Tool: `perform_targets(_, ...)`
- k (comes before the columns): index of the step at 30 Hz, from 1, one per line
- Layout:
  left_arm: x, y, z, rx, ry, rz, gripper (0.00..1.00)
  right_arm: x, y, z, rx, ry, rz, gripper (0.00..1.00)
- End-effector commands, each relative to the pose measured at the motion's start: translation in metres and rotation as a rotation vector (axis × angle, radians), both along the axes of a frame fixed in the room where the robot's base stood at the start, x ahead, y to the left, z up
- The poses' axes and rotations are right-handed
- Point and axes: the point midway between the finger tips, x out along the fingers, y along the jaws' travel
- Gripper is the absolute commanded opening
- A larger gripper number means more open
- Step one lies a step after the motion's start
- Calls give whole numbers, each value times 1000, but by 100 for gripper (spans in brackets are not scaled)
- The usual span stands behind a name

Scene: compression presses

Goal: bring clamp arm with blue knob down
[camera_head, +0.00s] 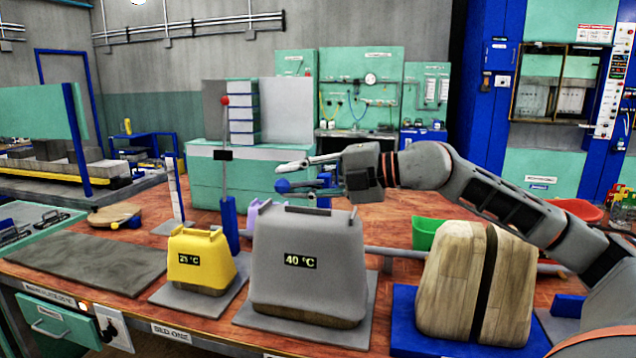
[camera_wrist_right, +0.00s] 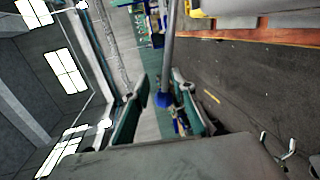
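The blue knob (camera_head: 282,186) shows in the head view above and behind the grey 40 °C block (camera_head: 308,262). My right gripper (camera_head: 300,180) is at the knob, with one finger above it and one below. In the right wrist view the blue knob (camera_wrist_right: 162,100) sits at the end of a grey rod, the clamp arm (camera_wrist_right: 169,45), between my two spread fingers. Gaps appear on both sides, and contact cannot be made out. In the head view my gripper and the grey block hide most of this arm. My left gripper is out of view.
A red-knobbed lever (camera_head: 225,140) stands upright to the left, near the yellow 25 °C block (camera_head: 200,257). A wooden block (camera_head: 452,280) on a blue base and a green bin (camera_head: 426,232) are to the right. A dark mat (camera_head: 90,262) lies clear at left.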

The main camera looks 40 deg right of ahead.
Motion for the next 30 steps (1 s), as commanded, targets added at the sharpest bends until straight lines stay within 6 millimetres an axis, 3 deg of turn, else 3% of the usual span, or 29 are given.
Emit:
perform_targets(23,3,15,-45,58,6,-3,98,-32,-30,0,-5,10,-1,24)
perform_targets(30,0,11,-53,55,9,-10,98,-44,-40,5,-13,10,5,24)
